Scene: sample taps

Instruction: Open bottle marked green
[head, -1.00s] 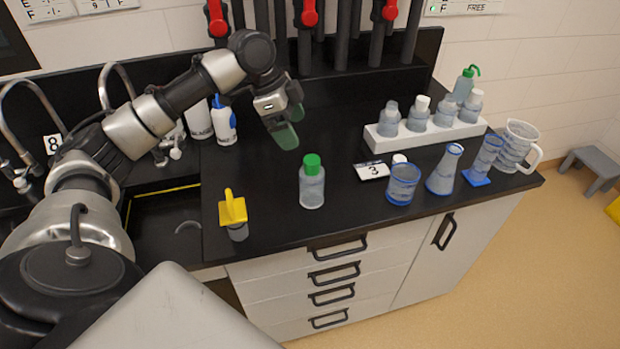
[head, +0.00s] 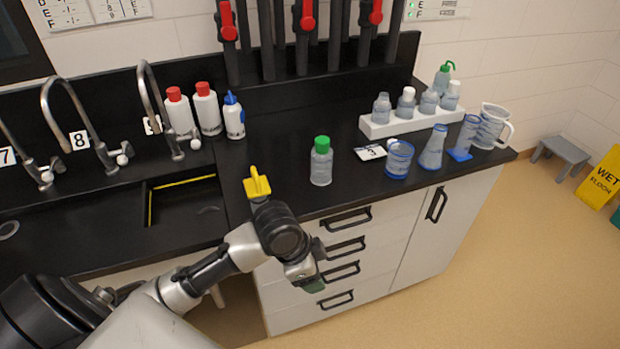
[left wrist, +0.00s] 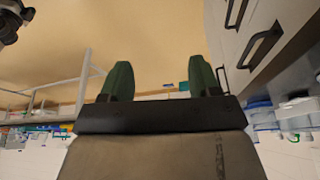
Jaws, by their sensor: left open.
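The bottle with the green cap (head: 321,162) stands upright on the black worktop, its cap in place, near the front edge in the head view. My left gripper (head: 312,285) is in front of the drawers, below the worktop edge and apart from the bottle. In the left wrist view its two green fingers (left wrist: 160,82) are spread with nothing between them. The bottle cannot be made out in the left wrist view. My right gripper is not in view.
A yellow-topped item (head: 257,184) stands left of the bottle, partly behind my arm. A blue beaker (head: 398,160), a flask (head: 433,148) and a jug (head: 491,127) stand to the right. A white rack (head: 412,123) holds several bottles. The sink (head: 185,205) is at left.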

